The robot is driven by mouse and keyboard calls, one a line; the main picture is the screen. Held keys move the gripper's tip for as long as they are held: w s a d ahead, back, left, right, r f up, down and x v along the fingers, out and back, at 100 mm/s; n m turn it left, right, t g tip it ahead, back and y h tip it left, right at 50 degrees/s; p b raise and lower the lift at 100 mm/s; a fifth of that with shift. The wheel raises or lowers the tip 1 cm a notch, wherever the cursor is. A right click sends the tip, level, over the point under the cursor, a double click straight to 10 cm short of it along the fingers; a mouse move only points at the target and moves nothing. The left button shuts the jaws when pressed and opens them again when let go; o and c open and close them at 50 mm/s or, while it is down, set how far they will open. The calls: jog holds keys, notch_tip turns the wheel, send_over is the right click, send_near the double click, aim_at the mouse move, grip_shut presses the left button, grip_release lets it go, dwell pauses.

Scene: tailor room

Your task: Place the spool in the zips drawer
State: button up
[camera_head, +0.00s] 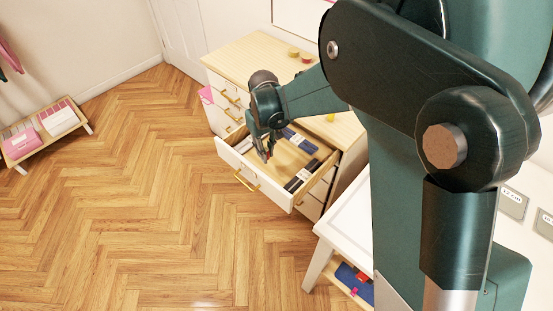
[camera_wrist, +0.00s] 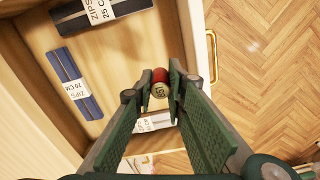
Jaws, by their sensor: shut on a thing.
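The spool (camera_wrist: 159,80), red with a pale labelled end, is between the fingertips of my gripper (camera_wrist: 160,98) in the wrist view. My gripper is shut on it. The zips drawer (camera_head: 286,200) is pulled open in the head view. Packs labelled zips lie inside it, a blue pack (camera_wrist: 74,84) and a black pack (camera_wrist: 100,15) among them. My gripper (camera_head: 265,150) is over the open drawer, near its front left part. The spool shows only as a small red spot in the head view. I cannot tell its exact height above the drawer floor.
The light wood dresser top (camera_head: 250,58) holds several small yellowish spools and a red one at the back. A white table (camera_head: 345,225) stands to the right of the drawer. A low shelf (camera_head: 45,135) with pink items is at the left. The floor between is clear.

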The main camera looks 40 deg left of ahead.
jog(key=b, duration=0.1)
send_over(267, 173)
jog(key=shift+f, duration=2.9)
jog(key=shift+f+b, duration=0.45)
jog(key=shift+f, duration=1.45)
jog(key=shift+f, duration=0.15)
jog(key=o, duration=0.7)
notch_tip(267, 173, up, 12)
jog(key=p, duration=0.2)
jog(key=shift+r, duration=0.2)
jog(key=shift+w, duration=0.1)
